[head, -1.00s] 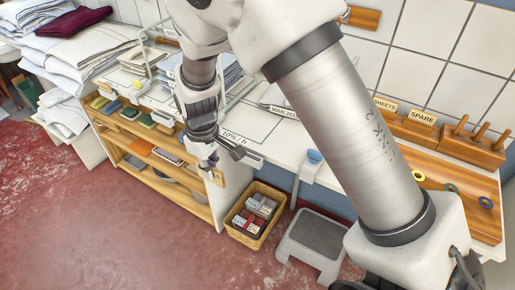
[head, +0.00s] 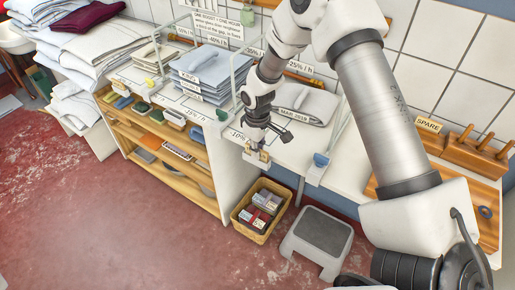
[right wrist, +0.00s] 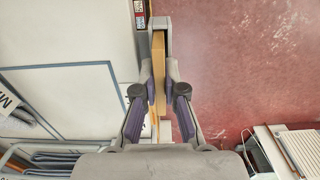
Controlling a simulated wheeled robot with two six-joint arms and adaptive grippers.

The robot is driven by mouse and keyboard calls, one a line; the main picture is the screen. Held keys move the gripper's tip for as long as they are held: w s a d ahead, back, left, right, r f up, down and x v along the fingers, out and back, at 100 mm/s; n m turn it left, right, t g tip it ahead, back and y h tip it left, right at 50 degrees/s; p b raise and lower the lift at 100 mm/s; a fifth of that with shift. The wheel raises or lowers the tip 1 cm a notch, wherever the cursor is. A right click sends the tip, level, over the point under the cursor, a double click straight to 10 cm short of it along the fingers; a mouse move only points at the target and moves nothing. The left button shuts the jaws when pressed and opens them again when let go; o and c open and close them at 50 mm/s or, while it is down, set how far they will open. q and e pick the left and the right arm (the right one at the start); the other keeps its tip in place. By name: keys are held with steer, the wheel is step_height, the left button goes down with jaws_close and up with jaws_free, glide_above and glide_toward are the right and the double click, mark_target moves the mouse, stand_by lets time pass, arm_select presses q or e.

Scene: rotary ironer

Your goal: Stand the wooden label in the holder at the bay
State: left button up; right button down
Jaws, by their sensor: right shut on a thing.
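My right gripper (head: 258,154) is shut on the wooden label (right wrist: 159,72) and holds it at the counter's front edge, above the wicker basket. In the right wrist view the label is a narrow tan piece, seen edge-on between the two fingers. In the head view little of it shows below the fingers. The bay has a marked outline and a percent strip (head: 237,134) on the white counter (head: 345,178), beside a folded grey stack (head: 305,102). I cannot make out the label holder for certain. My left gripper is not in view.
The wicker basket (head: 243,228) with small boxes stands on the floor below. A grey-topped step stool (head: 322,232) is to its right. Wire dividers and linen stacks (head: 200,72) stand at left. Red floor is clear in front.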

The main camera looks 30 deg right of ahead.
steer(key=c, duration=1.3)
jaws_free()
steer(key=shift+a+f, duration=0.1)
steer(key=shift+o, duration=0.2)
